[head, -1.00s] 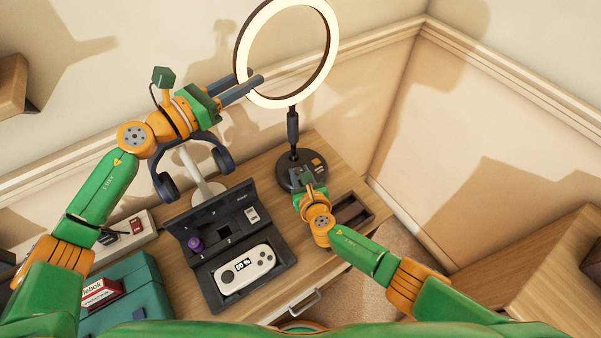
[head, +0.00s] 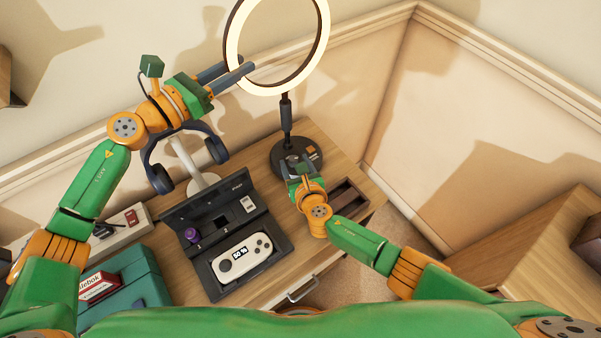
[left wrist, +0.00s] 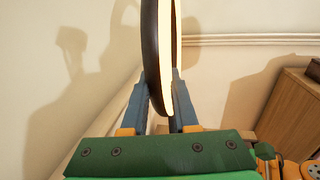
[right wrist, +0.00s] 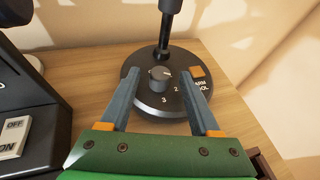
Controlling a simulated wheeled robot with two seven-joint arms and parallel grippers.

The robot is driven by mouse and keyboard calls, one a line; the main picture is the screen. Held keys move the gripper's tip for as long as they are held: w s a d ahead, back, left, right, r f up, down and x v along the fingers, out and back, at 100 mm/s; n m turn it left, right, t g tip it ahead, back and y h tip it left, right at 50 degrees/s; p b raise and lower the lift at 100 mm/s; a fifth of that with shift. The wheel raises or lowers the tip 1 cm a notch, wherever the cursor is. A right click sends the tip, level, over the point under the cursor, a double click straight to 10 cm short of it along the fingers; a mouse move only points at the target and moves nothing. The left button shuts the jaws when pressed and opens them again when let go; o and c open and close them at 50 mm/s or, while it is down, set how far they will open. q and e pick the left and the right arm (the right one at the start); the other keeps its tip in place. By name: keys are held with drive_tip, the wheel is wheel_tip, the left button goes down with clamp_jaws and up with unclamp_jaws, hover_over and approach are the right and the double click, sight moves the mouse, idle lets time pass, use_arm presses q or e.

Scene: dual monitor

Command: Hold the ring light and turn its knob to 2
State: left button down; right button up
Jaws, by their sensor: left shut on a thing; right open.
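The ring light (head: 277,85) stands on the table with its lit ring upright on a dark pole. My left gripper (head: 243,72) is shut on the left part of the ring's rim, and the left wrist view shows the ring (left wrist: 158,60) between its fingers (left wrist: 162,90). The round black base (right wrist: 165,98) carries a dark knob (right wrist: 160,78) with the numbers 2 and 3 readable beside it and an orange square. My right gripper (right wrist: 163,88) is open, its fingers on either side of the knob. Where the knob points is too small to tell.
A dark case with a white handheld console (head: 243,257) lies left of the base. Headphones hang on a white stand (head: 203,182) behind it. A wooden compartment tray (head: 348,200) is right of my right gripper. A teal box (head: 125,290) stands front left.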

drive_tip(key=v, duration=1.1)
drive_tip(key=shift+d, duration=0.1)
use_arm(q)
drive_tip(key=c, duration=0.6)
unclamp_jaws()
